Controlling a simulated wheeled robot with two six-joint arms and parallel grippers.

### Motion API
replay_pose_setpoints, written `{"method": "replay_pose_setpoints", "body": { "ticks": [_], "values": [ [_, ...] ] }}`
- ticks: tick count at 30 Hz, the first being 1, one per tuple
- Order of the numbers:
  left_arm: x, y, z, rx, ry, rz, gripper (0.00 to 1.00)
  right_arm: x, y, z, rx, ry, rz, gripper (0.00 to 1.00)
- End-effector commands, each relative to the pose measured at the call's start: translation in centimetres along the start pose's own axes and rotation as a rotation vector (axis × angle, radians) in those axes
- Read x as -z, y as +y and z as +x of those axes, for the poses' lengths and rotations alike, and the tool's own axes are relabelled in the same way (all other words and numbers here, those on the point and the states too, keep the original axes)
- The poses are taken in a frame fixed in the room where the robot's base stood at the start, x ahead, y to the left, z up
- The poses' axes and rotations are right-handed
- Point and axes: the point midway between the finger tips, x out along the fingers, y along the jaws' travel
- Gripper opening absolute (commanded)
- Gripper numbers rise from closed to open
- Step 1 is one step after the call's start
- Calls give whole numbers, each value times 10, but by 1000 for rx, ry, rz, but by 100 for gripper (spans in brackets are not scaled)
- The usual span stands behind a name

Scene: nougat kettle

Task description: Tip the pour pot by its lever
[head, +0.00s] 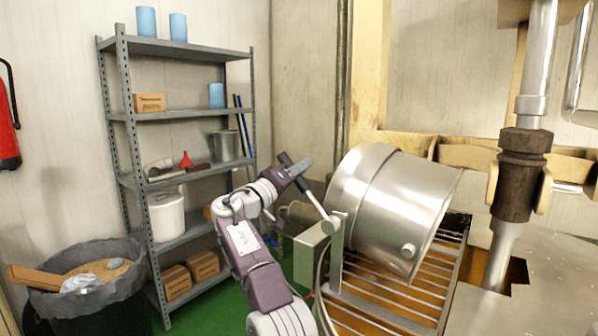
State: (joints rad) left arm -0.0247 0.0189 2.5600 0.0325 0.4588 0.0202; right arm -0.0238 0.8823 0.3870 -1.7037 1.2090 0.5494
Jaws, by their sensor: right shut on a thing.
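The pour pot (385,200) is a large shiny steel drum on a pivot frame, right of centre. It is tilted, leaning over to the right, above a slatted metal grate. Its lever (316,204) is a thin light rod that rises up and left from the pivot at the pot's left side. My right gripper (298,173) is at the lever's upper end, shut on it; the fingers partly hide that end. The inside of the pot is not visible. My left gripper is out of view.
A grey shelf rack (180,112) with boxes, tins and a white bucket stands at the left. A dark waste bin (95,300) is at the lower left. A steel post with a dark collar (523,165) rises right of the pot. Green floor shows between rack and pot.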

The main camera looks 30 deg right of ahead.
Motion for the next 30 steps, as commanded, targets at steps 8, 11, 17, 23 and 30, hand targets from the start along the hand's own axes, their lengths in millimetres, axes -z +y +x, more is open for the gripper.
{"method": "replay_pose_setpoints", "body": {
  "ticks": [8, 11, 17, 23, 30],
  "values": [
    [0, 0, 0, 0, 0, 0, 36, -2, 0, 0, 0, -6, 7, 0],
    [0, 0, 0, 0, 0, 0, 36, -2, 0, 0, 0, -7, 7, 28],
    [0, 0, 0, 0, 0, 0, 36, -1, 0, 0, 0, -4, 5, 47],
    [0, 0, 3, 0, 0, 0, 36, -2, -1, -3, 1, -3, 5, 47],
    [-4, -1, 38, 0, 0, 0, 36, -5, -5, -52, 3, -1, 7, 47]
  ]
}}
